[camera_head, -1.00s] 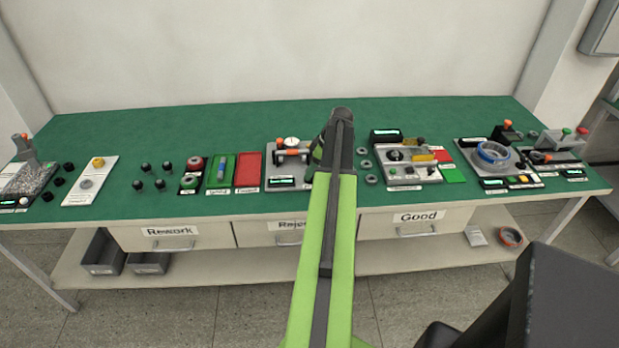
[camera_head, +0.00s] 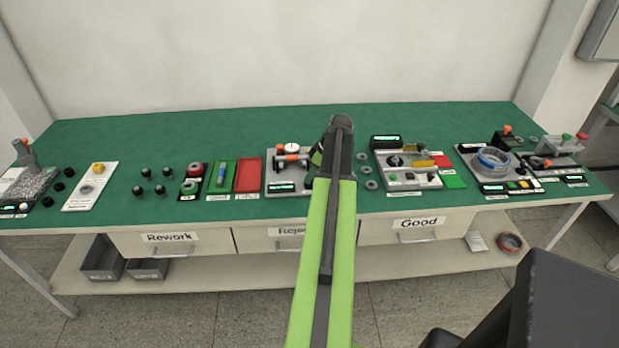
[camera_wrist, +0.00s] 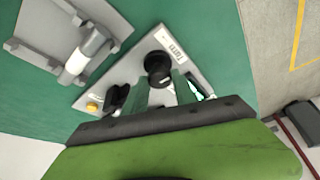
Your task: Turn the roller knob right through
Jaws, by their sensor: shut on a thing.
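The roller knob (camera_wrist: 158,66) is round and black and stands on a pale grey plate (camera_wrist: 130,72) with a printed label, in the wrist view. My gripper (camera_wrist: 166,82) reaches up from the bottom of that view, with its two fingers at the near side of the knob. It is shut on the knob, though the exact contact is partly hidden.
A yellow button (camera_wrist: 92,106) and a dark part beside it sit on the same plate. A grey fixture with a pale cylinder (camera_wrist: 84,54) lies at upper left. In the head view a dial-gauge station (camera_head: 285,186) is left of my arm and another station (camera_head: 408,181) right.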

